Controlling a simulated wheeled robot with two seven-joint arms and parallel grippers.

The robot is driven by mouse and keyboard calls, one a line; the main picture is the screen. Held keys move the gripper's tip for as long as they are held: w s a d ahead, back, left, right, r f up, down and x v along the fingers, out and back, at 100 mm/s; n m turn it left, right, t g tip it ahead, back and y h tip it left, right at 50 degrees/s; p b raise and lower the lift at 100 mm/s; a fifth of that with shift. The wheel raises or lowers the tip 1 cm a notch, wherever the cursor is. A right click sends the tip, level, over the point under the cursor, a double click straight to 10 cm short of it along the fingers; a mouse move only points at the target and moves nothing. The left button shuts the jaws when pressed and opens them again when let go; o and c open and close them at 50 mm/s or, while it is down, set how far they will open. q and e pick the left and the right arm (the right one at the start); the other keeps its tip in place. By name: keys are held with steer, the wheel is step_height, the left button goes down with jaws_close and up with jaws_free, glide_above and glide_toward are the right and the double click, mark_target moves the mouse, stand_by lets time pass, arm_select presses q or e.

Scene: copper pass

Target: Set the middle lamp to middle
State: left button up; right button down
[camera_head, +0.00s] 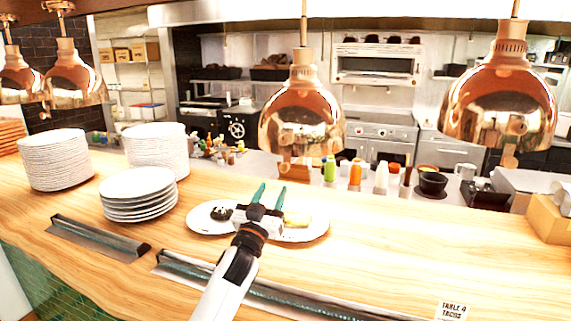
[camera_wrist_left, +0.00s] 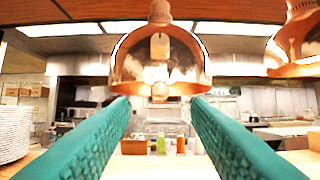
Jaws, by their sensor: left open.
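The middle lamp (camera_head: 302,112) is a shiny copper dome hanging on a rod over the counter. It also shows in the left wrist view (camera_wrist_left: 158,58), ahead of the fingers and centred between them, with a small knob-like piece at its lower rim. My left gripper (camera_head: 270,192) is open and empty, with teal fingers pointing up and away. In the head view it appears below and slightly left of the lamp, over a plate, and apart from the lamp. The green fingers also fill both sides of the left wrist view (camera_wrist_left: 160,106). My right gripper is not in view.
Another copper lamp (camera_head: 500,95) hangs at the right, and more hang at the far left. An oval plate (camera_head: 310,233) with food lies under my left gripper. Stacked plates (camera_head: 138,193) stand at the left. Bottles (camera_head: 355,172) stand behind. The right part of the wooden counter (camera_head: 420,235) is fairly clear.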

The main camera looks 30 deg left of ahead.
mark_target(283, 169)
arm_select(q)
steer(key=x, duration=0.2)
steer(key=p+x, duration=0.1)
steer(key=shift+w+r, duration=0.2)
steer(key=shift+r, duration=0.3)
steer(key=x, duration=0.2)
steer(key=p+x, duration=0.1)
steer(key=x, duration=0.3)
steer(key=shift+w+a+f, duration=0.1)
steer(key=shift+w+f, duration=0.05)
steer(key=shift+f, duration=0.2)
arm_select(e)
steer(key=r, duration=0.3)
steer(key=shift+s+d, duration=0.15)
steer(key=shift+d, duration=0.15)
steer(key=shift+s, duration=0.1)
arm_select(q)
jaws_close()
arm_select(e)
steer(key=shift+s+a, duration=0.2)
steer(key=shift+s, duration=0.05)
